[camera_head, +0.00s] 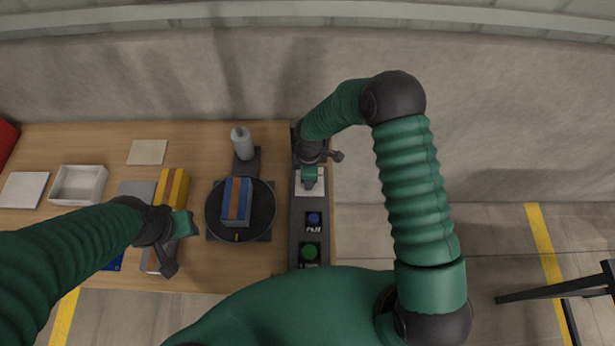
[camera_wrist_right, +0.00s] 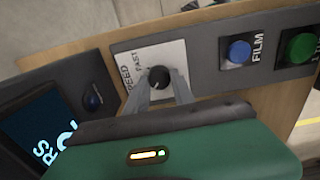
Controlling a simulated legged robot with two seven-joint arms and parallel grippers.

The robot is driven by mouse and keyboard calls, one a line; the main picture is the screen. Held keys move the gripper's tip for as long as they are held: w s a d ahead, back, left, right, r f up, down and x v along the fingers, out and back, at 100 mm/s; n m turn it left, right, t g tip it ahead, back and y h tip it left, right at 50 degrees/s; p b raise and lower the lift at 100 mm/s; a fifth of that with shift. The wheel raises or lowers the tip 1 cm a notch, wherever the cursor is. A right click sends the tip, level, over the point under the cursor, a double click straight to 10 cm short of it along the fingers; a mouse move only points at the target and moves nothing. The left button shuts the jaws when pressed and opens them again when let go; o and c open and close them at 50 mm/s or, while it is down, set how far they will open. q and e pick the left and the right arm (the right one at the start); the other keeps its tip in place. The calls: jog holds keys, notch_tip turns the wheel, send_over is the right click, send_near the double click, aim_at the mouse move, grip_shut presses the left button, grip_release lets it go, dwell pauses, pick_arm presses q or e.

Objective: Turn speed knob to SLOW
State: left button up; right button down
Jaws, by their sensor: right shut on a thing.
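The black speed knob (camera_wrist_right: 158,76) sits on a white plate (camera_wrist_right: 176,52) on the dark control panel. The words SPEED and FAST are readable on the plate; I cannot read a SLOW mark. My right gripper (camera_wrist_right: 160,84) is shut on the knob, with one grey finger on each side. In the head view the right gripper (camera_head: 310,180) is over the white plate (camera_head: 302,190) and hides the knob. I cannot tell clearly where the knob points. My left gripper (camera_head: 182,240) is over the boxes at the left, its fingers unclear.
A blue FILM button (camera_wrist_right: 239,51) and a green button (camera_wrist_right: 301,46) are on the panel beside the plate. A small dark blue control (camera_wrist_right: 93,101) and a lit screen (camera_wrist_right: 45,140) are on the other side. A turntable (camera_head: 264,207) with a blue-orange box (camera_head: 237,198) stands left of the panel.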

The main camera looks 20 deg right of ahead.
jog(key=shift+s+d, duration=0.1)
jog(key=shift+d, duration=0.15)
jog(key=c, duration=1.1)
grip_release()
jog(key=shift+d, duration=0.1)
jog(key=shift+r, duration=0.25)
notch_tip(320, 180, up, 16)
jog(key=shift+r+b, duration=0.1)
jog(key=shift+b, duration=0.5)
